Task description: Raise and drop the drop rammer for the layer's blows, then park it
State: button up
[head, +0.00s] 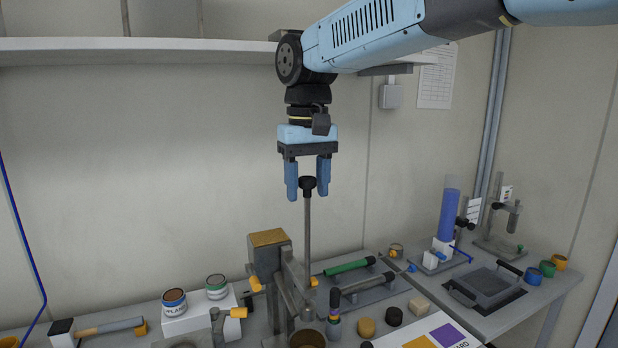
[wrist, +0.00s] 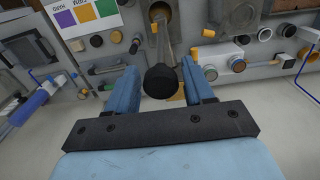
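The drop rammer is an upright grey rod (head: 307,240) with a black knob (head: 307,184) on top. Its lower end stands by a grey metal stand at the bench's front, just above or behind a round mould (head: 307,338); I cannot tell if it touches. My gripper (head: 307,194) points down and is open, with its blue fingers on either side of the knob. In the wrist view the knob (wrist: 161,82) lies between the fingers (wrist: 160,88), with gaps showing. The mould (wrist: 159,13) shows beyond it at the top.
A tan-topped block (head: 268,238) stands left of the rod. A green-handled tool (head: 348,267), paint-like cans (head: 174,299) and a mallet (head: 110,327) lie around. A blue cylinder (head: 449,212) stands at right. A shelf (head: 130,50) runs behind my arm. The air around the knob is clear.

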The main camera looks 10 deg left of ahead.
aim_at(308, 196)
jog(key=c, duration=0.8)
jog(key=shift+f, duration=1.55)
jog(key=o, duration=1.1)
jog(key=shift+r, duration=1.55)
jog(key=shift+f, duration=0.1)
jog(key=shift+c, duration=0.6)
